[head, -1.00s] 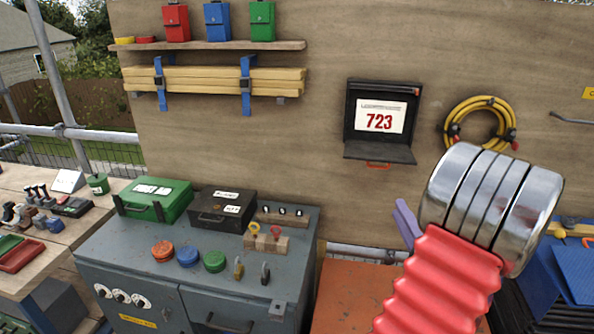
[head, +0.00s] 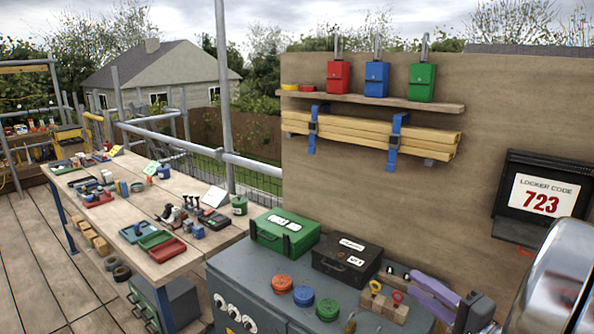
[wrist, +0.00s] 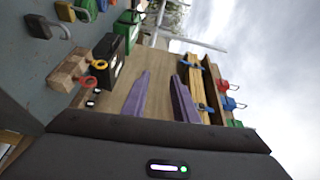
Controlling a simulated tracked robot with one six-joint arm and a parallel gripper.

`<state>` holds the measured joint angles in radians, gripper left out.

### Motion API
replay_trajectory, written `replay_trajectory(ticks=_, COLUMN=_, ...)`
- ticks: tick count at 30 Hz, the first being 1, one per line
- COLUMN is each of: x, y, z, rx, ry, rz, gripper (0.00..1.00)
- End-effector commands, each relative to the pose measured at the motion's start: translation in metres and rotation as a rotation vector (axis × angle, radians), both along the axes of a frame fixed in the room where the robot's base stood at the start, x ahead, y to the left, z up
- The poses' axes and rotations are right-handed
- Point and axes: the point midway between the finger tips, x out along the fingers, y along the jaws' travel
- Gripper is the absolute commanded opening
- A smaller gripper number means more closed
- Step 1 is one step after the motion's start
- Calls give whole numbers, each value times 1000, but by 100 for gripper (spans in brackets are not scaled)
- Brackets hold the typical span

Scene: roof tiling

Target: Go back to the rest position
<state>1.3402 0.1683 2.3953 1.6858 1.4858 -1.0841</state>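My gripper (head: 420,282) shows at the lower right of the head view, its purple fingers in front of the board and beside the grey cabinet's back right. In the wrist view my gripper (wrist: 161,76) has its two purple fingers apart with nothing between them, so it is open and empty. The wooden board (wrist: 157,68) shows behind the gap. My silver arm joint fills the lower right corner of the head view and hides part of the board.
A grey cabinet (head: 245,285) carries a green case (head: 285,230), a black case (head: 346,257), coloured knobs and a wooden key block (head: 384,303). A long workbench (head: 130,205) with tools stands left. A locker code box (head: 541,195) hangs on the board. The deck (head: 35,260) at far left looks clear.

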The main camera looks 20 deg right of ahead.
Motion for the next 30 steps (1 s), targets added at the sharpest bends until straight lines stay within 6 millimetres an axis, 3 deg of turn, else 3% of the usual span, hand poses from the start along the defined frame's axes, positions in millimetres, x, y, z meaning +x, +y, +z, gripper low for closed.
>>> replay_trajectory(ticks=1, x=11, y=23, z=1, rx=-6, ry=33, rz=67, gripper=26)
replay_trajectory(ticks=6, x=31, y=94, z=-4, rx=-23, ry=156, rz=264, gripper=26)
replay_trajectory(ticks=15, x=32, y=201, z=-19, rx=-117, ry=390, rz=552, gripper=26)
replay_trajectory(ticks=21, x=16, y=254, z=-32, rx=-226, ry=543, rz=697, gripper=26)
replay_trajectory(ticks=30, x=-17, y=304, z=-46, rx=-454, ry=740, rz=837, gripper=26)
